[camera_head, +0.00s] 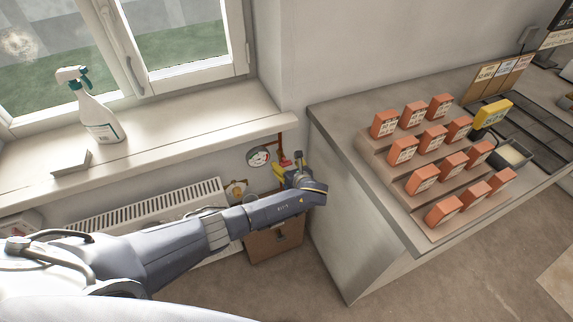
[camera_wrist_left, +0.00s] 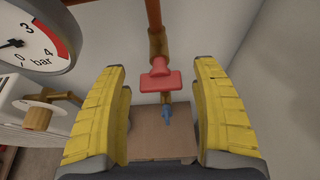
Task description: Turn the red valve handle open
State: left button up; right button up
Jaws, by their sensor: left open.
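The red valve handle (camera_wrist_left: 159,76) sits on a brass-coloured vertical pipe (camera_wrist_left: 156,42) in the corner by the wall. In the left wrist view it lies between and beyond the yellow-padded fingers of my left gripper (camera_wrist_left: 160,110), which are open, with no visible contact. In the head view a bit of red at the pipe (camera_head: 283,161) shows beside my left gripper (camera_head: 283,169), whose arm reaches in from the left. The gripper hides part of the valve there. My right gripper is in neither view.
A round pressure gauge (camera_head: 258,156) hangs left of the valve. A radiator (camera_head: 150,205) and window sill (camera_head: 200,130) with a spray bottle (camera_head: 98,115) are left. A cardboard box (camera_head: 275,243) stands below.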

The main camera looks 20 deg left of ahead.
pick_arm(q)
jog(key=c, duration=1.2)
jog(key=shift+w+r, duration=0.1)
grip_shut()
